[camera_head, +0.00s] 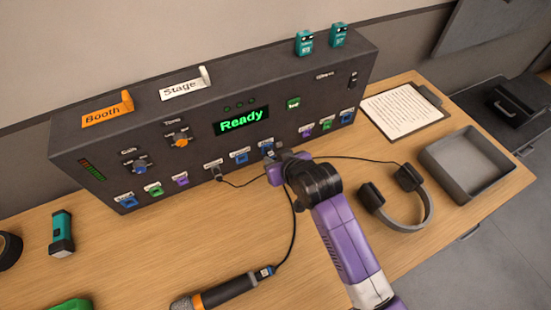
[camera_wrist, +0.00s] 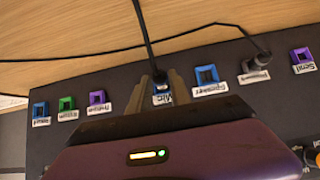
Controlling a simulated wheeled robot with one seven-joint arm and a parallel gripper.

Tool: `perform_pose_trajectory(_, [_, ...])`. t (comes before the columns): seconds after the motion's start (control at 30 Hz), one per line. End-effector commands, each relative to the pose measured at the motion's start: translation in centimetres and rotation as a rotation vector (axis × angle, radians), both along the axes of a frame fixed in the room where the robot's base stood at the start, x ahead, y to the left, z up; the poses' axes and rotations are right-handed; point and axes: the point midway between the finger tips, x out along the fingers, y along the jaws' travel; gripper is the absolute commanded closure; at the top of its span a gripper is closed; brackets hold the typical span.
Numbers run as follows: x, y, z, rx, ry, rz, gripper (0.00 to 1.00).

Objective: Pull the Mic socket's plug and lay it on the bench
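The Mic socket (camera_wrist: 161,97), blue with a white label, is on the front of a dark console (camera_head: 200,115). A dark plug (camera_wrist: 158,76) sits in it, with a black cable (camera_wrist: 145,32) running off over the bench (camera_head: 150,245). My gripper (camera_wrist: 159,82) is at the socket, one finger on each side of the plug. The fingers look open, with a gap around the plug. In the head view my gripper (camera_head: 274,160) partly hides this socket. A microphone (camera_head: 225,291) lies on the bench, its cable leading up behind my arm.
Another plugged cable (camera_head: 217,175) is in a socket to the left. Headphones (camera_head: 400,198), a grey tray (camera_head: 475,165) and a clipboard (camera_head: 402,108) are on the right. A teal device (camera_head: 62,233) lies on the left. The bench's middle is mostly clear.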

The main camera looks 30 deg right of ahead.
Motion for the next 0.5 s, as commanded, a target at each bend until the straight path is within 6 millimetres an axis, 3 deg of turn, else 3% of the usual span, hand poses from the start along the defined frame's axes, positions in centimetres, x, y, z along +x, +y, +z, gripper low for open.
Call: perform_pose_trajectory(0.5, [-0.23, 0.0, 0.01, 0.0, 0.001, 0.0, 1.0])
